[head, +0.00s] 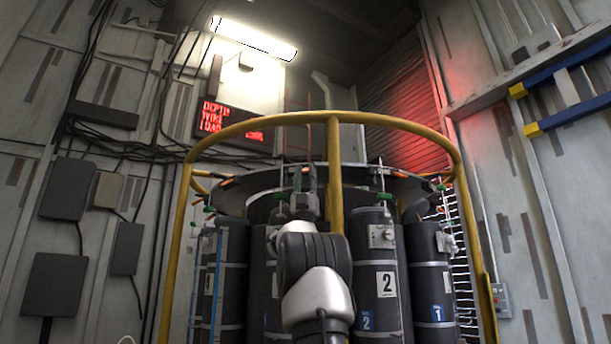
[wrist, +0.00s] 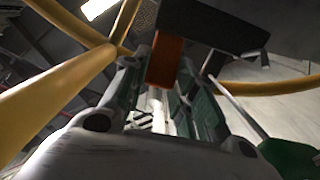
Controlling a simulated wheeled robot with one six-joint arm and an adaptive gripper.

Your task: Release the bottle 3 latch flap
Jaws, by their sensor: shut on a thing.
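The bottle 3 latch flap appears to be the orange-red flap (wrist: 165,62) between my fingers in the wrist view. My gripper (wrist: 163,98) is shut on it, with a dark finger on each side. The flap's hinge is hidden.
A yellow guard rail (head: 255,122) curves around the rosette, its middle upright close to my arm; it also crosses the wrist view (wrist: 60,88). Bottle 2 (head: 377,310) and bottle 1 (head: 431,280) stand right. A green part (wrist: 290,160) lies right of my fingers.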

